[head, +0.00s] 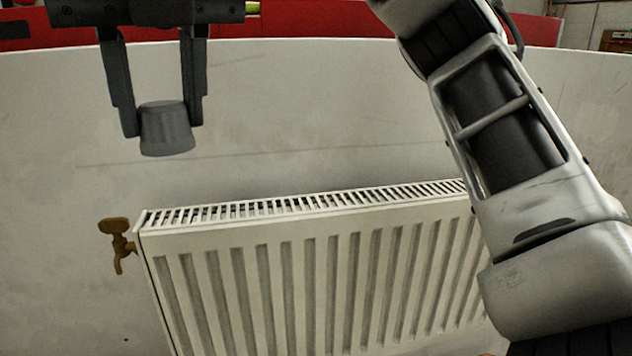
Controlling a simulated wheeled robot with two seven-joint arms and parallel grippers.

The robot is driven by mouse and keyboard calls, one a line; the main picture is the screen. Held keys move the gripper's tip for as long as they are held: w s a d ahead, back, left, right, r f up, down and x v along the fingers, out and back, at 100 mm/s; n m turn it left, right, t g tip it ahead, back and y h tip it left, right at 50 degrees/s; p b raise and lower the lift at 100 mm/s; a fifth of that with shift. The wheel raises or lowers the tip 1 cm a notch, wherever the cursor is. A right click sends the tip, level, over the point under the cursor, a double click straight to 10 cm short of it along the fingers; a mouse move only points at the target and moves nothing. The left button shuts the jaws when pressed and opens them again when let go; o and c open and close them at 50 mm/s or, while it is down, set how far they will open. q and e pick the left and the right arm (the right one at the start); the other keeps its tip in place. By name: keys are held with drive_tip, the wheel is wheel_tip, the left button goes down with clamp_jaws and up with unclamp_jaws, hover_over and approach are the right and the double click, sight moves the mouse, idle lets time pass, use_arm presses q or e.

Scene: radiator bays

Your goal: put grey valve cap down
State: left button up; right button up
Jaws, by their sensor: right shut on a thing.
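My right gripper (162,122) is at the upper left of the head view, with its fingers pointing down. It is shut on the grey valve cap (167,134), a short tapered cylinder held between the fingertips. The cap hangs in the air in front of the pale wall, above and to the right of a brass valve (117,243) in the picture. The valve sits at the left end of the white radiator (320,270). My left gripper is not in view.
The ribbed radiator with its slotted top grille (300,205) fills the lower middle. A pale curved wall (320,110) stands behind it, with a red band (330,22) above. My right arm covers the radiator's right end. No free flat surface shows.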

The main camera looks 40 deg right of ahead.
drive_tip(key=w+d+f, duration=0.2)
drive_tip(key=d+f, duration=0.1)
drive_tip(key=d, duration=0.1)
drive_tip(key=w+d+f, duration=0.2)
drive_tip(key=d+f, duration=0.1)
drive_tip(key=w+d+f, duration=0.3)
drive_tip(key=d, duration=0.1)
drive_tip(key=shift+d+f+b, duration=0.25)
drive_tip(key=shift+d+b, duration=0.05)
drive_tip(key=shift+b, duration=0.05)
drive_tip(key=f, duration=0.3)
drive_tip(key=shift+d+f, duration=0.2)
drive_tip(key=shift+f, duration=0.05)
drive_tip(key=shift+b, duration=0.3)
drive_tip(key=shift+f, duration=0.2)
drive_tip(key=o, duration=0.9)
drive_tip(key=shift+r, duration=0.1)
